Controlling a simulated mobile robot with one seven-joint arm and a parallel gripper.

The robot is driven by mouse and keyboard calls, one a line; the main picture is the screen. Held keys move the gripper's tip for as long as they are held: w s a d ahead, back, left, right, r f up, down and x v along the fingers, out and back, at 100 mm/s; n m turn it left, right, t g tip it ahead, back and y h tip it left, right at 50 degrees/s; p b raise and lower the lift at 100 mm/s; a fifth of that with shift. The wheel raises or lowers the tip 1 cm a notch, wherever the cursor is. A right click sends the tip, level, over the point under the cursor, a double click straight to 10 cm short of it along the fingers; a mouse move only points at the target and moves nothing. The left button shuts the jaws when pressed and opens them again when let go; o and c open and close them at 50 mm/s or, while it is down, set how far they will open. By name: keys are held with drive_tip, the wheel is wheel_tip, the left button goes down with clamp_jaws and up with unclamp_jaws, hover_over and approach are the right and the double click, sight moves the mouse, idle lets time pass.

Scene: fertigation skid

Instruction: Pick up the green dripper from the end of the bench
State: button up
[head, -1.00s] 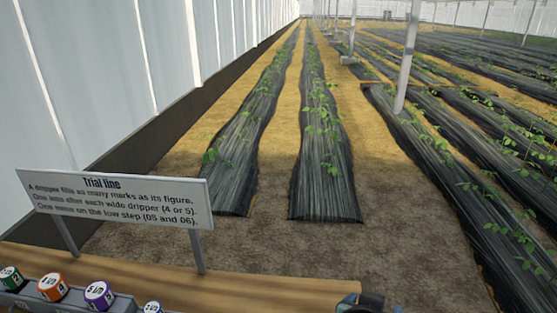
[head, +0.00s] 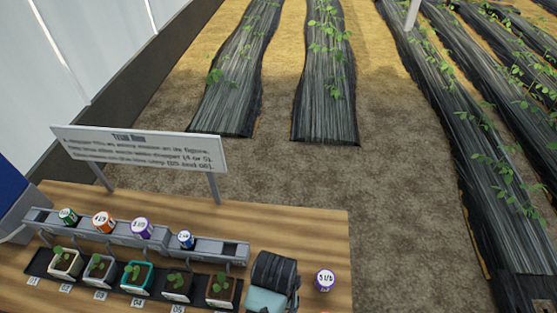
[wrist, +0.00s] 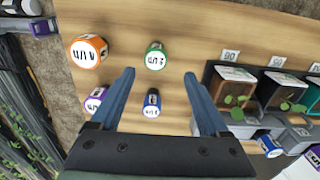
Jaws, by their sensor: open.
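The green dripper (wrist: 155,56) stands on the wooden bench top in the wrist view, with a white marked top. My gripper (wrist: 158,75) is open and empty above the bench. In that picture the green dripper shows just beyond the fingertips, between their lines. A blue dripper (wrist: 151,104) shows between the two fingers. An orange dripper (wrist: 88,51) and a purple dripper (wrist: 97,98) stand to the left of the fingers. The head view shows the purple one (head: 323,280) at the bench's right end; the green one there is out of sight.
A grey rack (head: 215,246) holds another green dripper (head: 67,216), an orange (head: 103,222), a purple (head: 141,228) and a blue one (head: 186,240). Several potted seedlings (head: 137,277) stand before it.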

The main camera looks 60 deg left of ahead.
wheel_tip(320, 180, down, 3)
drive_tip(key=shift+w+d+f, duration=0.1)
drive_tip(key=shift+d+f, duration=0.1)
drive_tip(key=shift+f, duration=1.1)
drive_tip(key=shift+w+d+f, duration=0.1)
drive_tip(key=shift+d+f, duration=0.05)
drive_tip(key=shift+f, duration=1.15)
clamp_jaws()
